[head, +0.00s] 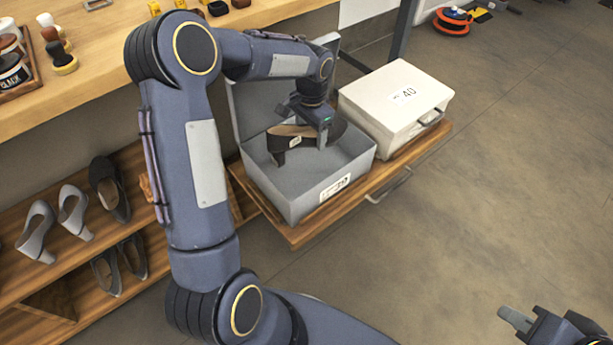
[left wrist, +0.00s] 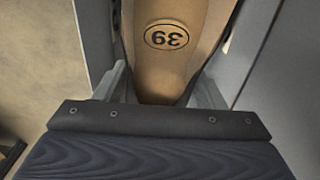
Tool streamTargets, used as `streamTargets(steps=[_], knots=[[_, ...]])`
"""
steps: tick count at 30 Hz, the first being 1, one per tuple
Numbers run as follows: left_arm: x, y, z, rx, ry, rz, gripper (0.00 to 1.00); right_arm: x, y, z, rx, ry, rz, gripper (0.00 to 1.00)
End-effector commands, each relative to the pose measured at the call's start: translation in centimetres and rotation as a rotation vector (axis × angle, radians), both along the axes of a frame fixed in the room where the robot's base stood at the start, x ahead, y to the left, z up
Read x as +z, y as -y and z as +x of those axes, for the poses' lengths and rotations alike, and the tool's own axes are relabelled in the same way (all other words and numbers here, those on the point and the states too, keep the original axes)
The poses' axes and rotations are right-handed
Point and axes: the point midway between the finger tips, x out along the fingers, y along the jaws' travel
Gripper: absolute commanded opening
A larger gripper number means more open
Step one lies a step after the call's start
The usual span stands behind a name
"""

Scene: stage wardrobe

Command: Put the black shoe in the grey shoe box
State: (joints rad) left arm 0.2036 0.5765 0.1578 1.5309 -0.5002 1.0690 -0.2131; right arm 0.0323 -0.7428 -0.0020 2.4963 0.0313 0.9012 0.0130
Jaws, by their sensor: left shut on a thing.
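The black shoe (head: 281,143) is held inside the open grey shoe box (head: 292,203), at or below rim height in the head view. I cannot tell whether it touches the bottom. The box's lid stands raised at the back, and a label is on its front wall. My left gripper (head: 314,128) is shut on the shoe. In the left wrist view the shoe's tan insole (left wrist: 168,75), marked 39, lies between the fingers. My right gripper (head: 540,325) is partly in view at the bottom right, away from the box; its opening is unclear.
A closed white box (head: 395,108) marked 40 stands right of the grey box on the wooden pull-out shelf (head: 300,234). Grey heels (head: 37,232) and dark shoes (head: 108,188) sit on the rack at left. A wooden counter (head: 95,65) runs behind. The floor at right is mostly clear.

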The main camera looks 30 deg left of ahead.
Motion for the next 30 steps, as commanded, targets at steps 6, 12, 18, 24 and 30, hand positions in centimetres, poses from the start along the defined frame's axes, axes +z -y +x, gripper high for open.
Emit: streamTargets(steps=[6, 12, 18, 24, 30], knots=[[-5.8, 0.0, -0.1, -0.002, -0.006, -0.001, 0.3, -2.3, 0.0, 0.0, 0.0, 0.0, 0.0, 0.2], [-10.8, 0.0, -0.1, 0.0, -0.005, -0.001, 0.3, -4.1, 0.0, 0.0, 0.0, 0.0, 0.0, 0.2], [-13.0, 0.0, 0.0, 0.0, -0.001, -0.001, 0.3, -4.8, 0.0, 0.0, 0.0, 0.0, 0.0, 0.2], [-13.4, -2.0, 0.8, 0.006, 0.002, -0.001, 0.3, -5.6, 0.0, 0.0, 0.0, 0.0, 0.0, 0.2], [-14.4, -3.7, 1.5, -0.001, -0.002, -0.001, 0.3, -7.1, 0.0, 0.0, 0.0, 0.0, 0.0, 0.2]])
